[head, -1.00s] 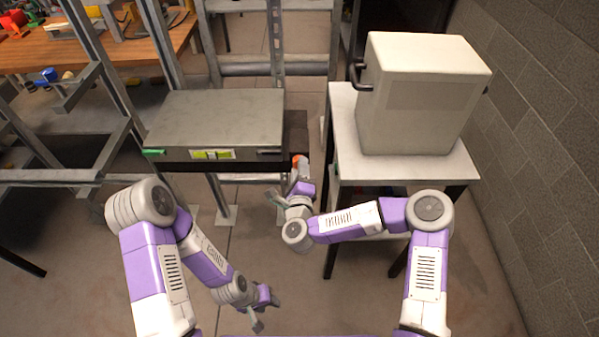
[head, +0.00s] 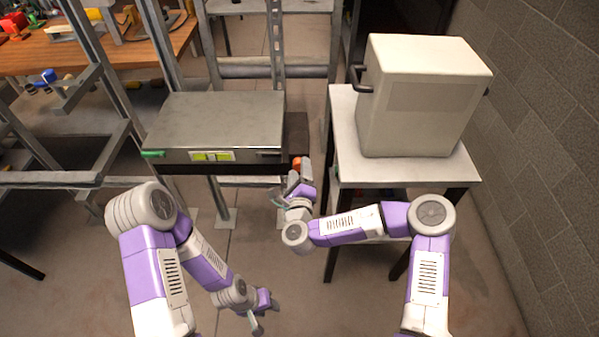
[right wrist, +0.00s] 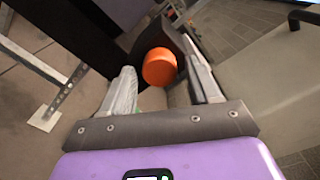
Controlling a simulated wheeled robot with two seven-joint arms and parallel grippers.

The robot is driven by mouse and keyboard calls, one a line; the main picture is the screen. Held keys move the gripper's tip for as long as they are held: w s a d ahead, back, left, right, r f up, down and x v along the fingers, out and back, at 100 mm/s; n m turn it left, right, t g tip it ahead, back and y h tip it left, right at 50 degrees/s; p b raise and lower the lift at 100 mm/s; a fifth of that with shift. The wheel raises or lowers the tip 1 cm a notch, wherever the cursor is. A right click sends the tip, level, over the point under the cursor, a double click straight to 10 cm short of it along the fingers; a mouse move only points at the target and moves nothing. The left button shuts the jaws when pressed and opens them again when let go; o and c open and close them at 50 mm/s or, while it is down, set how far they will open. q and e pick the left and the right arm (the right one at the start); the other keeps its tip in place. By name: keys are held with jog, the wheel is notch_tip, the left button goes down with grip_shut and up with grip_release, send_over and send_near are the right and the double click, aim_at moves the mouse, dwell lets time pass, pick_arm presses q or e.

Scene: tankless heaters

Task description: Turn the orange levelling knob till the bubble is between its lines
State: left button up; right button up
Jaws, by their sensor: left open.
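The orange knob (head: 297,163) sits at the right front corner of a flat grey unit (head: 215,122). In the right wrist view the knob (right wrist: 159,67) lies between the fingers of my right gripper (right wrist: 162,75), with narrow gaps beside it. My right gripper also shows in the head view (head: 302,172), partly covering the knob. A yellow-green level vial (head: 212,156) is on the unit's front face. Its bubble and lines are too small to read. My left gripper (head: 264,312) is open and empty, low over the floor, away from the unit.
A white cabinet (head: 420,100) with dark handles stands on a white-topped table (head: 345,130) to the right. A metal frame (head: 120,110) rises at the left, with a wooden bench (head: 40,60) behind. Open floor (head: 255,240) lies below the unit.

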jog(key=shift+o, duration=0.2)
jog(key=shift+s, duration=0.1)
jog(key=s+p, duration=0.1)
jog(key=s, duration=0.6)
jog(key=shift+s+p, duration=0.2)
jog(key=shift+p, duration=0.1)
jog(key=s+a+f+n+g+y+p, duration=0.1)
jog(key=s+f+n+g+y+p, duration=0.2)
jog(key=f+n, duration=0.35)
jog(key=s+a+f+n+g+y, duration=0.1)
jog(key=s+f+n+g+y, duration=0.2)
jog(key=s+f+n+g, duration=0.25)
jog(key=s+d+f+n+g+h+p, duration=0.1)
jog(key=s+d+f+n+g, duration=0.2)
jog(key=s+d, duration=0.3)
jog(key=s+d+f+n+g+p, duration=0.2)
jog(key=s+d+f+n+g, duration=0.2)
jog(key=s, duration=0.4)
jog(key=d+n+g, duration=0.1)
jog(key=n+g, duration=0.1)
jog(key=shift+s+d+n+h, duration=0.15)
jog(key=shift+d+n+h, duration=0.15)
jog(key=shift+d+h, duration=0.1)
